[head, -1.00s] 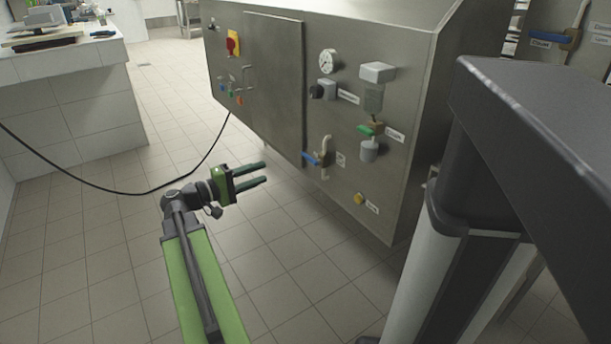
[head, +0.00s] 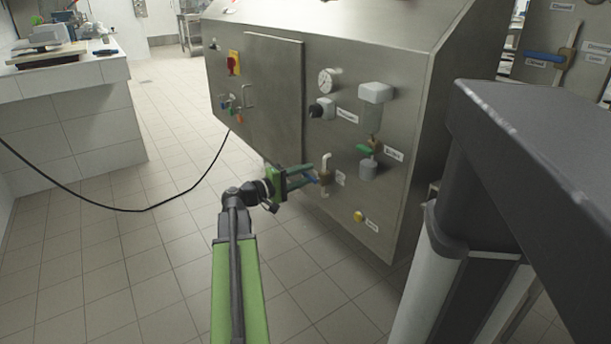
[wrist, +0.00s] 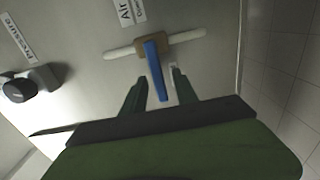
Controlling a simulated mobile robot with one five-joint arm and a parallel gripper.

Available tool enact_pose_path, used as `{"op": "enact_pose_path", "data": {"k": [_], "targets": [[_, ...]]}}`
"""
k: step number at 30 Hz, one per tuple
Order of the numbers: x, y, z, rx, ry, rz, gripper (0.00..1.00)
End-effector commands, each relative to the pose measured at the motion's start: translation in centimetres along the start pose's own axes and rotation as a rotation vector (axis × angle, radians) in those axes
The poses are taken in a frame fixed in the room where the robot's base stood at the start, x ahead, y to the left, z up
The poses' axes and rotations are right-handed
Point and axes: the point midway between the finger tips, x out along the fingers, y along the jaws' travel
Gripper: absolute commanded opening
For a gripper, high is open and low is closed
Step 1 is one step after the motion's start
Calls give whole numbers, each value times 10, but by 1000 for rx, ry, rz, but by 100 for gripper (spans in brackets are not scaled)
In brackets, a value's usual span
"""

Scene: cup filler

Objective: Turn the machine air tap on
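The air tap is a brass valve (wrist: 153,45) on a pale pipe with a blue lever handle (wrist: 156,72), on the steel machine's front panel. In the wrist view the lever points out between my two dark green fingers. In the head view the brass tap body (head: 325,177) shows just right of my fingertips, with the lever mostly hidden by them. My gripper (head: 311,176) is open around the blue lever, also seen in the wrist view (wrist: 158,84). Small gaps show between the lever and each finger.
The steel machine (head: 273,90) carries a gauge (head: 329,81), a black pressure knob (head: 321,109), a green-handled valve (head: 368,149) and a yellow knob (head: 359,217). A dark-topped table (head: 540,180) stands close at right.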

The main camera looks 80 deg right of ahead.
Motion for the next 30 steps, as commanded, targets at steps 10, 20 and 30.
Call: {"op": "enact_pose_path", "data": {"k": [10,20,30], "targets": [[4,0,0,0,2,0,33],[3,0,0,0,2,0,0],[3,0,0,0,2,-1,0]]}}
